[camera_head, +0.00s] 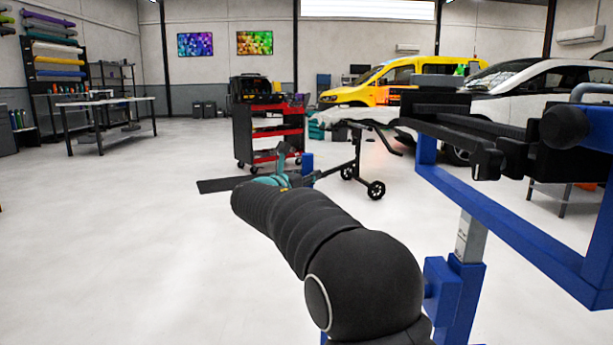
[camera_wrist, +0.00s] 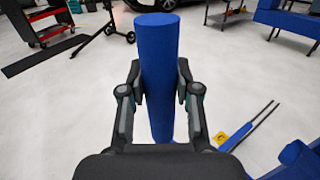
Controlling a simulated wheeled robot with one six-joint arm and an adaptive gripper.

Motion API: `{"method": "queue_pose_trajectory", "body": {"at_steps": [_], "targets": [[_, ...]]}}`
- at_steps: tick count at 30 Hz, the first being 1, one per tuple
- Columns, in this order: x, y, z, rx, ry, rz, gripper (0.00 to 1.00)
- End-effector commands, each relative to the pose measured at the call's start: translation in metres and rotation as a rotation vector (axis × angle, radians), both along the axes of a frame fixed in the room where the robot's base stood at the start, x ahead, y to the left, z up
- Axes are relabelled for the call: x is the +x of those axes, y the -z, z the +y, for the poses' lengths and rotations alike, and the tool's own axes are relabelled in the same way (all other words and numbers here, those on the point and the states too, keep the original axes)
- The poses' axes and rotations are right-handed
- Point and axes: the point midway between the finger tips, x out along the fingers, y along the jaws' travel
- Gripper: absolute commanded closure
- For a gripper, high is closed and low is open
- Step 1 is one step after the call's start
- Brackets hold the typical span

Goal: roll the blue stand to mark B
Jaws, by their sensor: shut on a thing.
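My gripper (camera_wrist: 160,100) is shut around an upright blue post (camera_wrist: 160,55), with one finger on each side of it. In the head view my gripper (camera_head: 284,174) is partly hidden by my arm, and a short piece of the blue post (camera_head: 307,161) shows beyond it. The blue stand (camera_head: 540,245), with black arms on top, fills the right of the head view. Blue parts also show at the right of the wrist view (camera_wrist: 300,158). Whether the held post belongs to this stand is hidden. I cannot make out a mark B in either view.
A red tool cart (camera_head: 268,130) and a black wheeled stand (camera_head: 358,165) are ahead. A dark strip (camera_head: 222,185) lies on the floor. A worktable (camera_head: 105,112) is far left. Vehicles stand back right, a white car (camera_head: 535,95) nearest. The left floor is clear.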

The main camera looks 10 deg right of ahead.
Motion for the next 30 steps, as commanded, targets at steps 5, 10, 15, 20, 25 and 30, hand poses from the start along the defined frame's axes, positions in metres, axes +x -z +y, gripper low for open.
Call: {"method": "queue_pose_trajectory", "body": {"at_steps": [5,10,15,20,25,30], "targets": [[0.000,0.000,-0.020,-0.001,0.016,0.001,1.00],[0.000,0.000,-0.018,0.000,0.013,0.000,0.66],[0.000,0.000,-0.012,0.000,0.006,0.000,0.42],[0.000,0.000,-0.012,0.000,0.005,0.000,0.42],[-0.004,0.000,-0.009,-0.001,0.005,0.001,0.42],[-0.023,-0.001,0.006,-0.001,0.004,0.001,0.42]]}}
